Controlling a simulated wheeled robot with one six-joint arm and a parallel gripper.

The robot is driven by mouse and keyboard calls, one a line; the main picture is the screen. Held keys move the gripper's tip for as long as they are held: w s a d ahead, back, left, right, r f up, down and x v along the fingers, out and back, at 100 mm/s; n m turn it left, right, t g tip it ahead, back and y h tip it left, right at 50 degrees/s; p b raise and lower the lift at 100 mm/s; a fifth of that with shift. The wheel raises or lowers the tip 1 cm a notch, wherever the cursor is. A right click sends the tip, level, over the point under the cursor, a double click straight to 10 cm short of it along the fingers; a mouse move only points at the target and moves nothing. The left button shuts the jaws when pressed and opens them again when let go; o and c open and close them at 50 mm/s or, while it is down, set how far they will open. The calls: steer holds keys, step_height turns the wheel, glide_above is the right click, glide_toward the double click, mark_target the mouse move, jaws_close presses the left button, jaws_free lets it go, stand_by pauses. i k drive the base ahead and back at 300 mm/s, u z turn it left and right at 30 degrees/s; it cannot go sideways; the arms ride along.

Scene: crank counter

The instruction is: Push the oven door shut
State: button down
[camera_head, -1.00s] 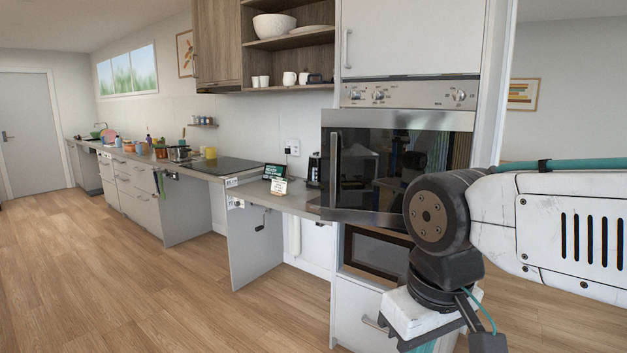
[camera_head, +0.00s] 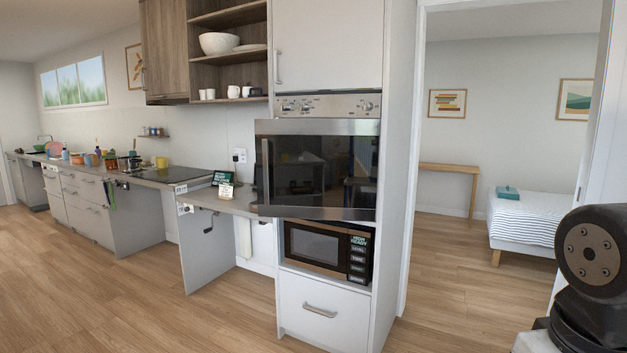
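The oven door (camera_head: 318,172) is a dark glass panel with a steel frame, set in the tall white cabinet. It stands partly open: its left edge swings out past the cabinet's left side, and its right edge lies against the cabinet. A vertical handle (camera_head: 265,176) is on its left side. The oven's control panel (camera_head: 328,105) with knobs is above it. Part of my arm shows at the lower right, well apart from the door. My gripper is outside the picture, and nothing of mine touches the door.
A microwave (camera_head: 325,250) and a drawer (camera_head: 322,309) are below the oven. A grey counter (camera_head: 226,201) with a small sign runs to the left. A doorway opens on the right to a room with a bed (camera_head: 525,222). The wooden floor in front is clear.

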mark_target(315, 169)
steer(key=z, duration=0.6)
steer(key=i, duration=2.35)
steer(key=u, duration=1.15)
steer(key=i, duration=0.55)
steer(key=u, duration=1.1)
steer(key=i, duration=0.4)
steer(key=u, duration=0.25)
